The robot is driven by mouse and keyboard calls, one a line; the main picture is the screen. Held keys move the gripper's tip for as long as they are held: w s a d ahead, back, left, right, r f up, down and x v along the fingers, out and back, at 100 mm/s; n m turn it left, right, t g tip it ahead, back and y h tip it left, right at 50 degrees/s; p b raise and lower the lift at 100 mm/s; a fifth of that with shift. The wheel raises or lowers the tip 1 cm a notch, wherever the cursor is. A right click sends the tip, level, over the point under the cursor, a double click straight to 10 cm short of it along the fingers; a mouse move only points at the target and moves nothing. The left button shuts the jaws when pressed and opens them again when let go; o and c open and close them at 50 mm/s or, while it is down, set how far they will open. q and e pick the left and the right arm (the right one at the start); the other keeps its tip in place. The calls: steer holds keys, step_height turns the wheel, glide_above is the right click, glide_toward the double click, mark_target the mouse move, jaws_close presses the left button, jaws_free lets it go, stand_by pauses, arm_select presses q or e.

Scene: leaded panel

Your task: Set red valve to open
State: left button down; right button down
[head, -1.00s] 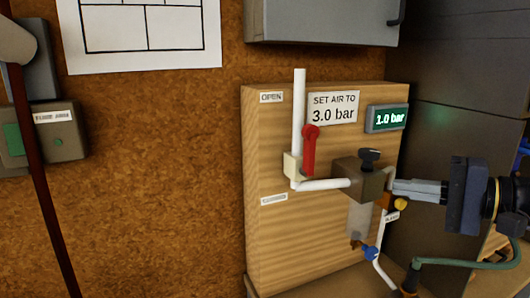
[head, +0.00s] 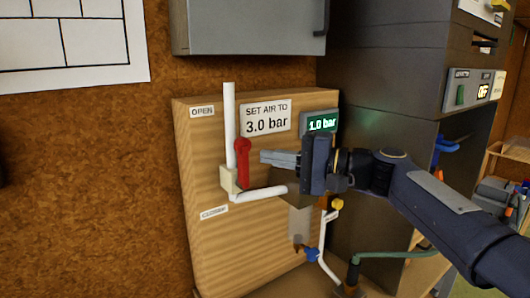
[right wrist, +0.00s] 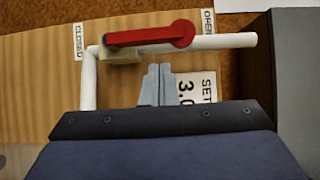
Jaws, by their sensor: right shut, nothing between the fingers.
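The red valve handle (head: 242,163) stands upright along the white pipe (head: 229,115), its rounded end up, on the OPEN label's side; it also shows in the right wrist view (right wrist: 150,37). The OPEN label (head: 202,112) is at the board's upper left and the CLOSED label (head: 214,212) lower down. My right gripper (head: 264,158) is shut and empty, its fingertips just right of the handle. In the right wrist view the fingertips (right wrist: 157,70) appear apart from the handle. My left gripper is not in view.
The wooden board (head: 198,255) carries a "SET AIR TO 3.0 bar" sign (head: 266,118) and a display (head: 319,123) reading 1.0 bar. My gripper partly hides the regulator block (head: 290,200). A grey cabinet (head: 250,27) hangs above. A dark cabinet (head: 385,100) stands right.

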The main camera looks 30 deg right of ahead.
mark_target(243, 166)
steer(key=shift+a, duration=1.05)
steer(key=shift+a+r+n, duration=0.15)
steer(key=shift+a+n, duration=0.35)
steer(key=shift+a, duration=0.2)
